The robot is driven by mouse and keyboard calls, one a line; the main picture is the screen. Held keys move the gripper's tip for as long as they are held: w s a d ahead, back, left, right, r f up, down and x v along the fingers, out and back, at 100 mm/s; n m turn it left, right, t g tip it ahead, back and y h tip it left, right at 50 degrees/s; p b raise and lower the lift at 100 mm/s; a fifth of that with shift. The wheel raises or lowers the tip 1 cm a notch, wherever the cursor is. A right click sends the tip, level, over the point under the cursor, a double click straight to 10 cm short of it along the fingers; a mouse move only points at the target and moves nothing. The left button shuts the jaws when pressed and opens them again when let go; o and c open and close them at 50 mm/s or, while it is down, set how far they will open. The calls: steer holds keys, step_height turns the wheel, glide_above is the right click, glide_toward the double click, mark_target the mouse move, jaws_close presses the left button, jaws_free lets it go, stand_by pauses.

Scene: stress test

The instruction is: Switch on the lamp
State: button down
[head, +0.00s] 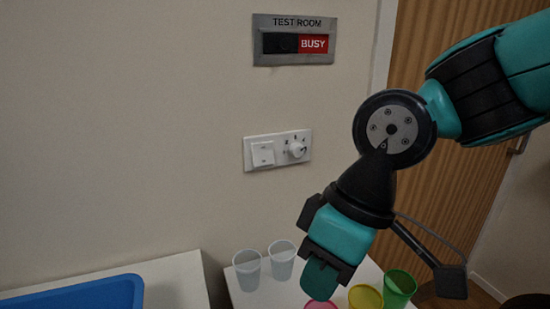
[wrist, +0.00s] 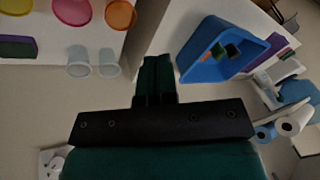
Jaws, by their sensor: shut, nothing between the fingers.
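No lamp is in view. My gripper (head: 320,279) points down, to the right of and well below the wall plate, apart from it. In the wrist view my gripper (wrist: 157,72) is shut with nothing between its fingers.
A "TEST ROOM BUSY" sign (head: 300,43) is above the plate. Two clear cups (head: 247,269) and pink, yellow (head: 365,297) and green cups (head: 398,287) stand below near my gripper. A blue bin (wrist: 218,57) holds small objects. The wall left of the plate is clear.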

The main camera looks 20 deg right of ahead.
mark_target(270, 160)
steer(key=w+d+r+n+t+p, duration=0.1)
steer(key=w+d+r+n+p, duration=0.2)
steer(key=w+p, duration=0.2)
steer(key=w+d+r+n+t+p, duration=0.2)
steer(key=w+p, duration=0.3)
steer(key=w, duration=0.5)
steer(key=w+d+r+n+t+p, duration=0.2)
steer(key=w+d+r+n+p, duration=0.1)
steer(key=w, duration=0.4)
steer(key=shift+w+d+r+n+p, duration=0.3)
steer(key=shift+w+d+n+p, duration=0.15)
steer(key=shift+n+p, duration=0.6)
steer(key=shift+f, duration=0.1)
steer(key=w+a+f+p, duration=0.1)
steer(key=w+f, duration=0.1)
steer(key=w+a+f+p, duration=0.1)
steer(key=w+f+p, duration=0.1)
steer(key=w+f, duration=0.1)
steer(key=w+a+f+p, duration=0.1)
steer(key=w+f+p, duration=0.1)
steer(key=f, duration=0.1)
steer(key=shift+w+a, duration=0.15)
steer(key=shift+a, duration=0.15)
steer(key=shift+w+f+p, duration=0.25)
steer(key=shift+w+p, duration=0.1)
steer(key=shift+w, duration=0.15)
steer(key=shift+f+b, duration=0.1)
steer(key=shift+b, duration=0.2)
